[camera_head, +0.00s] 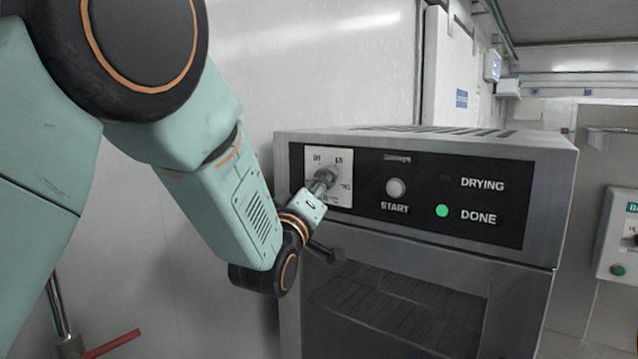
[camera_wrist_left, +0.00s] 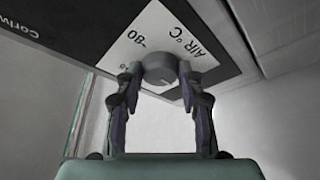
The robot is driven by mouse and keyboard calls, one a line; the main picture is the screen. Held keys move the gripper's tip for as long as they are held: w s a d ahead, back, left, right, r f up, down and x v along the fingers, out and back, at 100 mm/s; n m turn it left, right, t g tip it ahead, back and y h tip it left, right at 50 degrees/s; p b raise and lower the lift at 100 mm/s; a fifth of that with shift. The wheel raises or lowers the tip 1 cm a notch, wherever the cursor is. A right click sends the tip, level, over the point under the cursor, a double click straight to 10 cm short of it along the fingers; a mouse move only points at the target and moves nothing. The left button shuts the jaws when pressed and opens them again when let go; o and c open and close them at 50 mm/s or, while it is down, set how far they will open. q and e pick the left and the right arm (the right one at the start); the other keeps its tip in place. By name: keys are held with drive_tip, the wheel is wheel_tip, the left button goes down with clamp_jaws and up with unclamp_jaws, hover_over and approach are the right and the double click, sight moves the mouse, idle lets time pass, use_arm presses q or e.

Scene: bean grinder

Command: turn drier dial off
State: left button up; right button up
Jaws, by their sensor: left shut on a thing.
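The drier (camera_head: 420,190) is a grey metal box with a black front panel. Its dial sits on a white scale plate (camera_head: 316,156) at the panel's left end. In the left wrist view the round grey dial (camera_wrist_left: 160,69) is between the fingertips, in front of the white plate (camera_wrist_left: 185,35) marked "AIR °C" and "80". My left gripper (camera_wrist_left: 158,75) is shut on the dial; in the head view the gripper (camera_head: 325,178) covers most of it. The green DONE light (camera_head: 442,211) is lit and the DRYING light (camera_head: 446,181) is dark. My right gripper is not in view.
A START button (camera_head: 396,188) is right of the dial plate. A door handle (camera_head: 328,252) lies just below my left wrist. A wall control box (camera_head: 618,235) is at the far right. A red lever (camera_head: 112,343) is at the lower left.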

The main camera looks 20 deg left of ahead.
use_arm(q)
drive_tip(key=shift+d+r+n+g+y+p, duration=0.1)
drive_tip(key=shift+n+g+y+p, duration=0.1)
drive_tip(key=shift+n, duration=0.5)
drive_tip(key=shift+a+r+n+g+y+p, duration=0.15)
drive_tip(key=shift+n+p, duration=0.1)
drive_tip(key=shift+n, duration=0.45)
drive_tip(key=shift+d+r+n+g+y+p, duration=0.1)
drive_tip(key=shift+d+n+y+p, duration=0.1)
drive_tip(key=shift+n, duration=0.8)
drive_tip(key=o, duration=1.2)
drive_tip(key=shift+f, duration=0.15)
drive_tip(key=shift+c, duration=0.2)
